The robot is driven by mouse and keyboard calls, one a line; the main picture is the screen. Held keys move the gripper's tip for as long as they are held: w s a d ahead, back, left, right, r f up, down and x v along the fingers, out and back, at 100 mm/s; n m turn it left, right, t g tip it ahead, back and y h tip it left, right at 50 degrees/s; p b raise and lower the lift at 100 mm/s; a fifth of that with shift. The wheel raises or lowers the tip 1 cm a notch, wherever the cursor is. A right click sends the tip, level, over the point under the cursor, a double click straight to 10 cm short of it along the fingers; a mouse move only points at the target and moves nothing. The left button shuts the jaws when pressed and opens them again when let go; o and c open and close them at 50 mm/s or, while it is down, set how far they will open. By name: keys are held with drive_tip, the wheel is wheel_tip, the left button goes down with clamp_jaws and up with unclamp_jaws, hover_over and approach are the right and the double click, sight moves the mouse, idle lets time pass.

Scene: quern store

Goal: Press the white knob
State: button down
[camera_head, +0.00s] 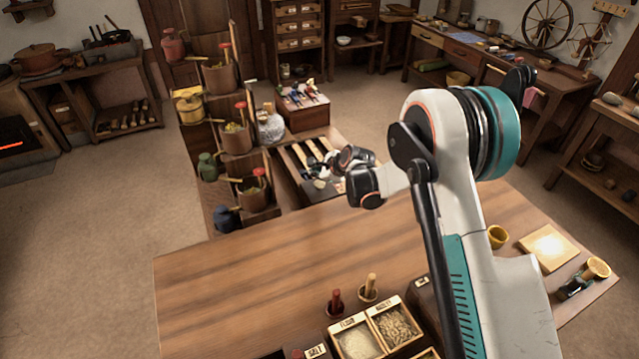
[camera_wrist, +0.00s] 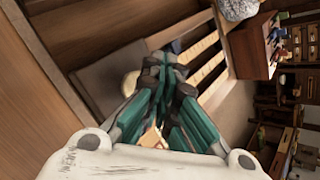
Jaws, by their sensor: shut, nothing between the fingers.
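A pale, rounded knob (camera_wrist: 130,83) shows in the wrist view, on or beside a dark flat panel (camera_wrist: 100,72), just left of my fingers. It is partly hidden behind them. My gripper (camera_wrist: 168,66) has its teal-and-grey fingers together, with nothing between them. The fingertips overlap the knob's right side in the picture; I cannot tell whether they touch it. In the head view my wrist hangs over the low bench beyond the table, and the knob cannot be made out clearly there.
A slatted tray (camera_wrist: 205,60) lies right of the fingers in the wrist view. A wooden table (camera_head: 250,260) fills the foreground, its left part bare. Stepped shelves with pots (camera_head: 237,138) stand left of the bench, and a tool box (camera_head: 303,110) stands behind.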

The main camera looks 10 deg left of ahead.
sight(318, 185)
drive_tip(key=shift+r+p, duration=0.8)
drive_tip(key=shift+r, duration=1.4)
drive_tip(key=shift+d+r, duration=0.15)
drive_tip(key=s+d+r+n+t+h, duration=0.15)
drive_tip(key=s+d+r+n, duration=0.25)
drive_tip(key=s+d+r, duration=0.55)
drive_tip(key=s+d+r+n+g+h, duration=0.15)
drive_tip(key=s+d+r+n, duration=0.25)
drive_tip(key=d+r, duration=0.9)
drive_tip(key=s+d+n+h, duration=0.1)
drive_tip(key=s+d+n, duration=0.2)
drive_tip(key=s, duration=0.6)
drive_tip(key=s+d+r+n+h, duration=0.1)
drive_tip(key=s+d+n, duration=0.2)
drive_tip(key=s+d, duration=0.4)
drive_tip(key=s+d+n+t+h, duration=0.1)
drive_tip(key=s+d, duration=0.5)
drive_tip(key=s, duration=0.6)
drive_tip(key=shift+s+r+n+h, duration=0.15)
drive_tip(key=shift+r+n+h, duration=0.25)
drive_tip(key=shift+n, duration=0.7)
